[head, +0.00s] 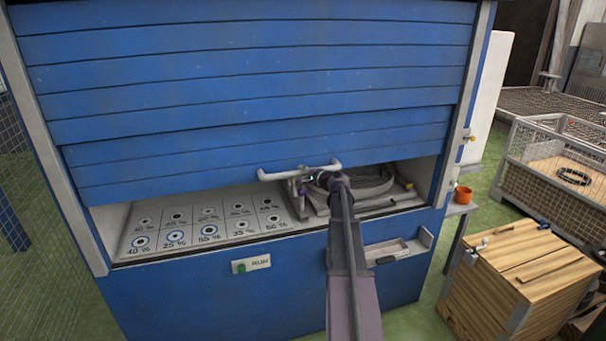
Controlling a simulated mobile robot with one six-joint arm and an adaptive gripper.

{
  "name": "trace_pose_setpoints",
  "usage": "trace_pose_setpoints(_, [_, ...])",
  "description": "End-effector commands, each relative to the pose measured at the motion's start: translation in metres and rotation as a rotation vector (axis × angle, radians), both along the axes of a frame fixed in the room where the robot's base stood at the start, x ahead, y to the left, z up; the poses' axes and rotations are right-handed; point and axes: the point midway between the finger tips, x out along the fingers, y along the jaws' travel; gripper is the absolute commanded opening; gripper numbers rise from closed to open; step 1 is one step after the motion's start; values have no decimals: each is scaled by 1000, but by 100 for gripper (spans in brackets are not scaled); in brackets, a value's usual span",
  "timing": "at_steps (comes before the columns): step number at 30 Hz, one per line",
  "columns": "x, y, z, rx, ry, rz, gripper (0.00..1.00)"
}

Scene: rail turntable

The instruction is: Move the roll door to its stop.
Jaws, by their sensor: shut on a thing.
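The blue slatted roll door (250,85) covers most of the cabinet front. Its lower edge hangs above the sill, leaving a low opening. A pale bar handle (272,174) sits at the middle of the door's lower edge. My gripper (328,171) is at the right part of this handle, shut on it. The fingertips are small and partly hidden by my own arm, which reaches up from the bottom of the view.
Inside the opening lie a marked panel with percent labels (190,238) and a grey ring-shaped fixture (375,183). A RUN button plate (251,264) and small tray (392,252) are on the front. Right stand an orange cup (463,194), wooden crate (520,275) and mesh bin (560,200).

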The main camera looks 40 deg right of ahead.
Motion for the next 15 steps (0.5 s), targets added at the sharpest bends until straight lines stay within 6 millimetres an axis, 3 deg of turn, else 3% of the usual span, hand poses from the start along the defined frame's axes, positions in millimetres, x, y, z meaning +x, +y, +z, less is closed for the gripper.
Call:
trace_pose_setpoints(1, [1, -1, 16, 2, -2, -1, 0])
trace_pose_setpoints(15, [1, -1, 82, 2, -2, -1, 0])
